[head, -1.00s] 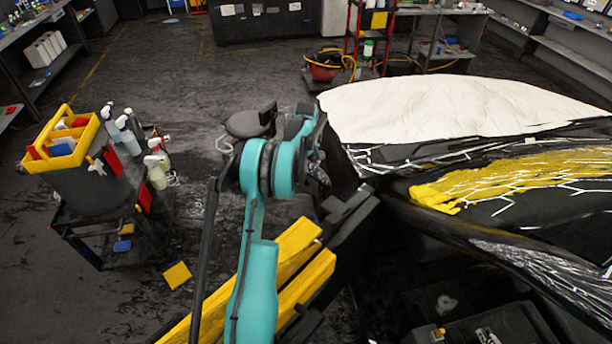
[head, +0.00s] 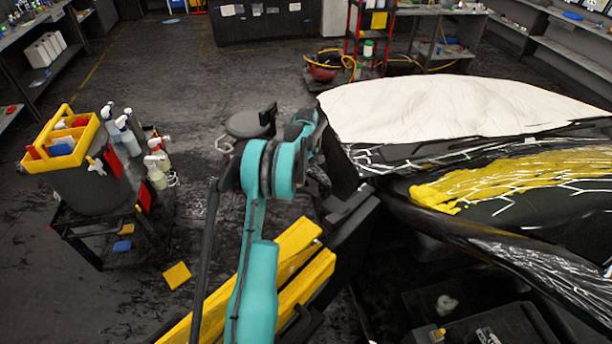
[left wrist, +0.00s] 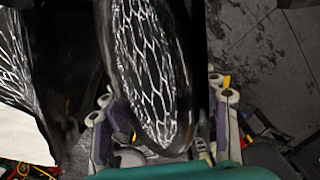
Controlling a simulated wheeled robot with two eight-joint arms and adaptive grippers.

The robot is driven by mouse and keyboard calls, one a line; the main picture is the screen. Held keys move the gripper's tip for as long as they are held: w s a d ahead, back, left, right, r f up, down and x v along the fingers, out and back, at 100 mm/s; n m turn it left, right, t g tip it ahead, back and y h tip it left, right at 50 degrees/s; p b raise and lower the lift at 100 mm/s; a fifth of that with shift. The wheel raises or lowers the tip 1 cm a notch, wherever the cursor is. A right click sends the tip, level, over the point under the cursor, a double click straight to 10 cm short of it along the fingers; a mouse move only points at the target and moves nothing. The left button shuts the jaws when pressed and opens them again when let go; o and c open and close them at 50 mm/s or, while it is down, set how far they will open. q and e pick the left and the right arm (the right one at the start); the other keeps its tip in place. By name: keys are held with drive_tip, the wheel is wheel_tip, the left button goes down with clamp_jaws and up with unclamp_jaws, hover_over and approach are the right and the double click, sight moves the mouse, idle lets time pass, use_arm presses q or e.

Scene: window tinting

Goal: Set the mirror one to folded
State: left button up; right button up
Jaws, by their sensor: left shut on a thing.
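In the left wrist view the mirror (left wrist: 150,60) is a long dark oval with a white cracked-line pattern. It lies between the two grey and purple fingers of my left gripper (left wrist: 162,105), which is shut on it. In the head view my teal left arm reaches up beside the car, and its links hide most of the gripper and the mirror. Whether the mirror is folded or out cannot be told from these views. My right gripper is in neither view.
The car has a white cover (head: 450,105) on its front and yellow material (head: 510,175) near its windscreen. A yellow and black panel (head: 305,285) stands close to my arm. A cart with a yellow caddy (head: 65,150) and bottles stands left. Floor between them is mostly clear.

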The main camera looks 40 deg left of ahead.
use_arm(q)
drive_tip(key=shift+s+f+n+b, duration=0.15)
drive_tip(key=shift+s+n+b, duration=0.65)
drive_tip(key=shift+s+n, duration=0.35)
drive_tip(key=s+d+n+b, duration=0.4)
drive_tip(key=s+d+n, duration=0.2)
drive_tip(key=s+n, duration=0.3)
drive_tip(key=shift+d+n+b, duration=0.2)
drive_tip(key=shift+n+b, duration=0.1)
drive_tip(key=shift+n, duration=0.95)
drive_tip(key=o, duration=1.7)
